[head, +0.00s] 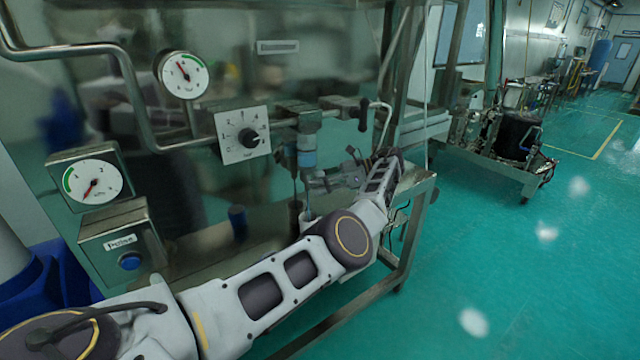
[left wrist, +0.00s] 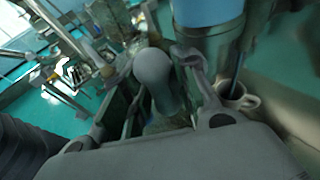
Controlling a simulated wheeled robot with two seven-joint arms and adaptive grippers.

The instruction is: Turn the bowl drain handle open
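My left gripper (head: 326,180) is at the end of the arm that crosses the head view, beside the metal outlet under a blue collar (head: 307,150). In the left wrist view, a grey, round-ended handle (left wrist: 155,75) stands between the spread fingers of the gripper (left wrist: 150,92). The fingers look apart from it, though contact on the far side is hidden. In the head view the handle is small and partly hidden near the gripper. The blue collar also shows in the left wrist view (left wrist: 207,10), right of the handle. My right gripper is not in view.
A white mug (left wrist: 240,98) stands below the outlet. A pipe with a black-gripped lever (head: 363,114) is above my gripper. The panel holds a dial (head: 242,134), gauges (head: 183,75) and a blue button box (head: 118,246). Open green floor (head: 510,250) lies to the right.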

